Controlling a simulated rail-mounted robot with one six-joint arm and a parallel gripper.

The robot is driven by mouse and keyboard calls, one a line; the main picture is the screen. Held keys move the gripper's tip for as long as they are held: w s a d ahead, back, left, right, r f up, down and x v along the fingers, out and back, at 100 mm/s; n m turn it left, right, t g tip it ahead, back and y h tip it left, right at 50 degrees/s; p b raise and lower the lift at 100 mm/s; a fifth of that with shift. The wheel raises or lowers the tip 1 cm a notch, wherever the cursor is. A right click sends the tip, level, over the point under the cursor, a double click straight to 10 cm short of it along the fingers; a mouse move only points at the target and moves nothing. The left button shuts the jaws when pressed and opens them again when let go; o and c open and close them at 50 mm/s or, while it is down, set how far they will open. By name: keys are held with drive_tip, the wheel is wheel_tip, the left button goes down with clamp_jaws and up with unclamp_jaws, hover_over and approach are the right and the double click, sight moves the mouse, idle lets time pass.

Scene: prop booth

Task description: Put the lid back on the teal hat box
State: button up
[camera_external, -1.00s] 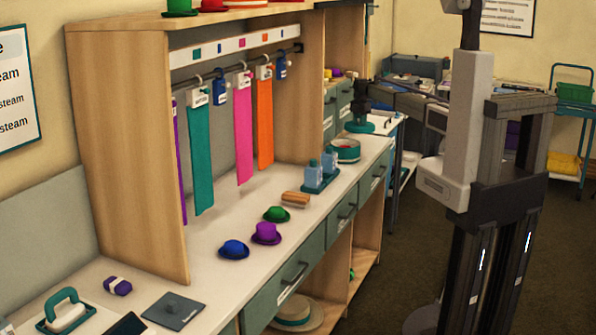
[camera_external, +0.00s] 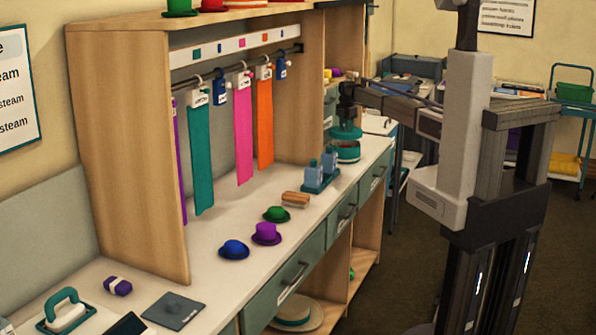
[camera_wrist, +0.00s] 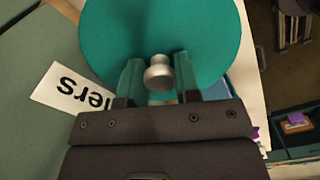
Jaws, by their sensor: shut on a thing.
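My gripper (camera_wrist: 158,82) is shut on the metal knob (camera_wrist: 158,70) of the round teal lid (camera_wrist: 160,28), which fills the upper middle of the wrist view. In the external view the lid (camera_external: 345,133) hangs under my gripper, just above the teal hat box (camera_external: 346,155) at the far end of the counter. The lid looks roughly level, and its edge appears slightly apart from the box rim. In the wrist view the lid hides the hat box.
Blue bottles in a teal tray (camera_external: 320,183) stand on the counter in front of the hat box. A wooden brush (camera_external: 296,199) and several small hats (camera_external: 266,233) lie nearer. A wooden shelf panel (camera_external: 318,90) rises to the left. A card with letters (camera_wrist: 72,95) shows in the wrist view.

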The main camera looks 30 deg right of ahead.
drive_tip(key=shift+f+b, duration=2.45)
drive_tip(key=shift+f, duration=0.35)
drive_tip(key=shift+f, duration=0.1)
drive_tip(key=o, duration=1.5)
drive_tip(key=shift+c, duration=0.2)
wheel_tip(320, 180, up, 7)
drive_tip(key=p, duration=0.7)
